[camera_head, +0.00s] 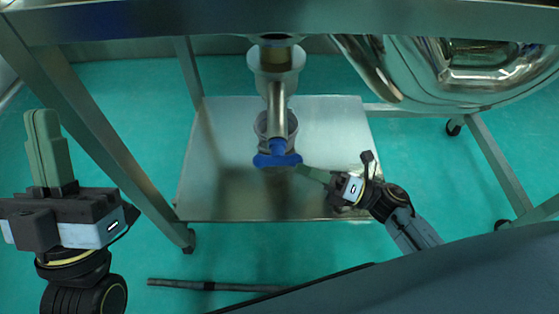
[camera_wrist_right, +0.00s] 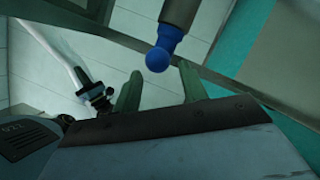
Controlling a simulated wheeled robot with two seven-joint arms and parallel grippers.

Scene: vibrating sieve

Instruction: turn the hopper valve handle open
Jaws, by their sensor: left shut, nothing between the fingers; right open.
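The blue valve handle (camera_head: 277,156) sits at the lower end of the metal outlet pipe (camera_head: 277,105) under the hopper in the head view. In the right wrist view the blue handle end (camera_wrist_right: 158,60) shows just beyond the fingertips. My right gripper (camera_head: 300,168) is at the right end of the handle; in its wrist view (camera_wrist_right: 160,78) the fingers are apart, with nothing between them. I cannot tell whether a finger touches the handle. My left gripper (camera_head: 42,115) is shut and empty at the far left, pointing up, far from the handle.
A metal lower shelf (camera_head: 340,125) lies below the pipe, with a round container (camera_head: 262,125) around the pipe's lower part. Frame legs (camera_head: 110,150) stand at both sides. A large shiny vessel (camera_head: 450,75) hangs at the upper right.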

